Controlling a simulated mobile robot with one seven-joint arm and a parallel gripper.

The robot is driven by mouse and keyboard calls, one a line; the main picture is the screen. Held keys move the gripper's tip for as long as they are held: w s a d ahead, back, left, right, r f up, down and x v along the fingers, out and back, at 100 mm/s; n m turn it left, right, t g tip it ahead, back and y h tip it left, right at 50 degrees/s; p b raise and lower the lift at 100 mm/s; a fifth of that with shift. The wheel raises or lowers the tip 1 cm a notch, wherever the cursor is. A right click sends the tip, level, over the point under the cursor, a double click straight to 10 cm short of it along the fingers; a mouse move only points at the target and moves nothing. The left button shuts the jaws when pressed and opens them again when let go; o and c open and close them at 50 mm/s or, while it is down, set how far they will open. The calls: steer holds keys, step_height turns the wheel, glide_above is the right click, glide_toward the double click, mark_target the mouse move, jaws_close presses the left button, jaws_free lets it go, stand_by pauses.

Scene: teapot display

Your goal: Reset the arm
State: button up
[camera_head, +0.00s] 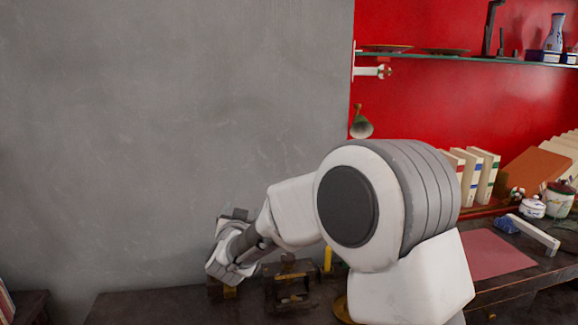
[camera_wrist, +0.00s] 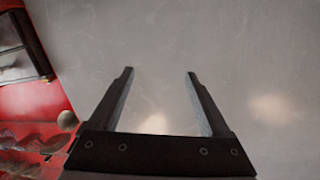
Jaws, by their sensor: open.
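My arm spans the middle of the head view, with its large white and grey joint in front of the red panel and the dark table. My gripper (camera_wrist: 160,72) shows in the wrist view with its two dark fingers spread apart. Nothing is between the fingers, and the plain grey wall fills the view beyond them. In the head view the wrist end is at the lower left of the arm, over the table, and the fingertips are hard to make out there.
A dark table (camera_head: 130,308) runs along the bottom, with a dark box (camera_head: 290,285) by my wrist. A glass shelf (camera_head: 460,59) holds plates and a vase (camera_head: 555,33). Books (camera_head: 485,175), lidded jars (camera_head: 532,207) and a red mat (camera_head: 495,254) are at right. The grey wall's front is clear.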

steer(key=s+d+r+n+g+y, duration=0.2)
steer(key=s+d+r+n+y, duration=0.1)
steer(key=s+d+r, duration=0.15)
steer(key=s+d+f+g+h, duration=0.1)
steer(key=s+d+g, duration=0.2)
steer(key=s+d, duration=0.6)
steer(key=s+d+f+m+g+h, duration=0.1)
steer(key=s+d+g+h, duration=0.3)
steer(key=s, duration=0.9)
steer(key=s+d+f+g+y, duration=0.1)
steer(key=s+d+f+g, duration=0.1)
steer(key=s+d, duration=0.8)
step_height(320, 180, up, 13)
steer(key=s+a+p, duration=0.1)
steer(key=a+p, duration=0.1)
steer(key=p, duration=1.1)
steer(key=shift+r, duration=0.2)
stand_by(2.3)
